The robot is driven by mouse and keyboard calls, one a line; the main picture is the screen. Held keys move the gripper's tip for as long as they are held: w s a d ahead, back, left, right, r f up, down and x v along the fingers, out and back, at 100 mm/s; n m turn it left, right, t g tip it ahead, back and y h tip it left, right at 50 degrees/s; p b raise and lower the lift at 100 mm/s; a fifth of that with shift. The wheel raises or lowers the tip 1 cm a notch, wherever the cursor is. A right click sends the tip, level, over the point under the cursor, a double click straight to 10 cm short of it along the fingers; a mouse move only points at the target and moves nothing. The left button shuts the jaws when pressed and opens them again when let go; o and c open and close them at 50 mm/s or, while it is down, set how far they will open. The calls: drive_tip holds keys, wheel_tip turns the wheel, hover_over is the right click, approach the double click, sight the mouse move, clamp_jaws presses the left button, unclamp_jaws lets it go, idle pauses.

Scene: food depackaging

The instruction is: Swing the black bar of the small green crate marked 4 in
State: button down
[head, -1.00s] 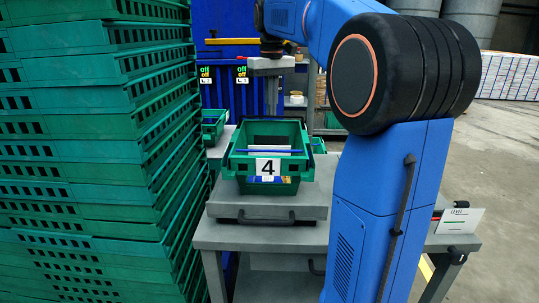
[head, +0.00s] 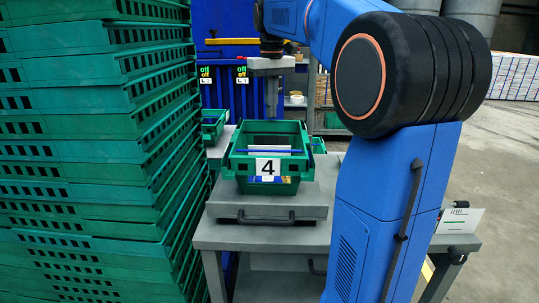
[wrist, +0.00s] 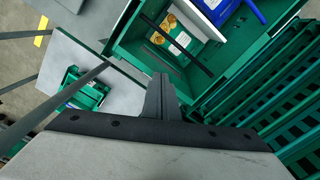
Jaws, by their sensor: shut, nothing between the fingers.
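The small green crate marked 4 (head: 238,166) stands on a grey work table, with its white number label on the front. In the wrist view the crate (wrist: 126,32) is at the top, seen from above. A thin black bar (wrist: 176,45) runs diagonally across its opening there. Below the bar are a white card and several round golden items. My gripper (wrist: 162,84) is shut and empty, its tips beside the crate's near edge in that picture. In the head view my gripper (head: 272,98) hangs above and behind the crate. I cannot tell whether it touches anything.
A tall stack of green crates (head: 90,150) stands close on the left. The grey table (head: 220,236) has a raised slab under the crate. Another small green crate (head: 212,122) is behind on the left. A white card (head: 460,220) stands at the table's right.

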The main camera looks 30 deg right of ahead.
wheel_tip(320, 180, up, 8)
drive_tip(key=shift+w+d, duration=0.25)
drive_tip(key=shift+w, duration=0.15)
idle(0.5)
idle(0.4)
